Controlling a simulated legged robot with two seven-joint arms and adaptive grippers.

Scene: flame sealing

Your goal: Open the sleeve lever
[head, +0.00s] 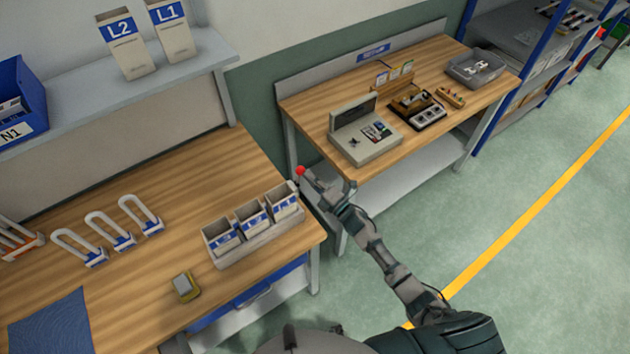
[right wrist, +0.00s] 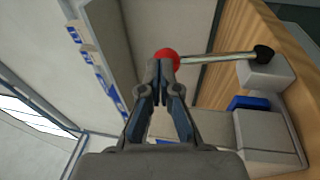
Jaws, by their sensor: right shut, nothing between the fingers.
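The lever has a round red knob (right wrist: 166,59), a thin metal rod (right wrist: 218,58) and a black end (right wrist: 263,53) beside a grey block (right wrist: 266,76), all in the right wrist view. In the head view only the red knob (head: 300,170) shows clearly, near the right end of the left bench; the rod cannot be made out there. My right gripper (right wrist: 160,78) is shut and empty, its fingertips just below the knob in the picture; I cannot tell whether they touch it. It also shows in the head view (head: 309,180), right beside the knob. My left gripper is not in view.
A tray (head: 262,241) with labelled boxes stands near the knob on the wooden bench (head: 150,260). A yellow-edged device (head: 185,288) and several white U-shaped pieces (head: 112,228) are farther left. A second bench (head: 300,105) with a grey case (head: 365,145) stands behind. Open floor lies right.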

